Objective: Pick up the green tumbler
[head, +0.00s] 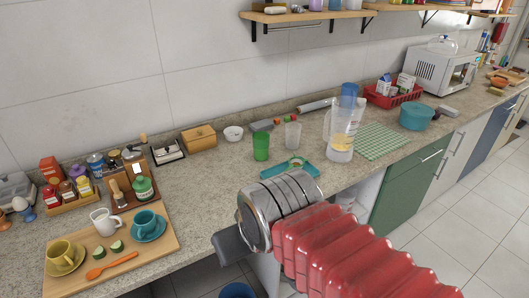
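The green tumbler (261,147) stands upright on the stone counter (213,178), near the middle of the head view. A clear, whitish tumbler (292,136) stands to its right, a small gap apart. My gripper (233,246) is at the end of my red ribbed arm, in front of the counter and lower in the picture than the tumbler. It is clearly apart from the tumbler. Only a dark grey part shows beyond the silver rings; the fingers cannot be made out, so their opening is hidden.
A teal item (290,168) lies in front of the tumblers. A clear pitcher (343,130) stands to the right. A white bowl (233,133) and wooden box (199,138) are behind left. A wooden board (160,262) with cups fills the front left. A shelf (310,16) hangs above.

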